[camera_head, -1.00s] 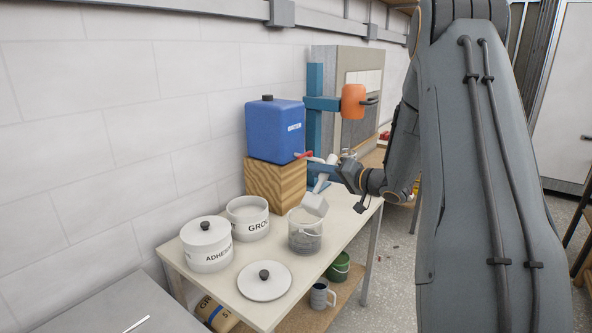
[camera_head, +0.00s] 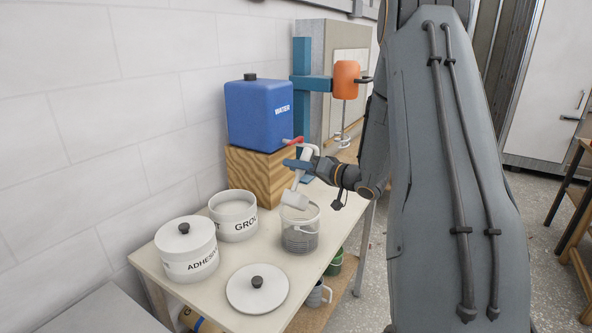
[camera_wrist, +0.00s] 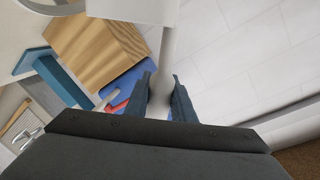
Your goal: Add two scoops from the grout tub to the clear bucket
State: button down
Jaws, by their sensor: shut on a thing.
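My gripper (camera_head: 313,168) is shut on the handle of a white scoop (camera_head: 295,199); the handle also shows between the fingers in the wrist view (camera_wrist: 163,80). The scoop head hangs tilted downward at the mouth of the clear bucket (camera_head: 301,241). I cannot see inside the scoop. The bucket is see-through with a wire handle and looks grey lower down; its contents are unclear. The white grout tub (camera_head: 238,231) stands open to the left of the bucket, partly behind the adhesive tub. A white lid with a dark knob (camera_head: 250,298) lies flat in front.
The lidded adhesive tub (camera_head: 190,262) stands at the table's left. A blue water tank (camera_head: 262,118) with a red tap sits on a wooden block (camera_head: 262,180) behind. An orange-headed mixer stand (camera_head: 346,80) is farther back. A mug (camera_head: 315,298) and green pail are on the lower shelf.

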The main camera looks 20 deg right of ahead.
jog(key=s+a+r+n+t+b, duration=0.1)
jog(key=s+a+r+n+b, duration=0.3)
jog(key=a+r+n+b, duration=0.1)
jog(key=shift+a+r+n+b, duration=0.4)
jog(key=shift+r+n+b, duration=0.4)
jog(key=shift+n, duration=0.7)
jog(key=shift+f, duration=0.15)
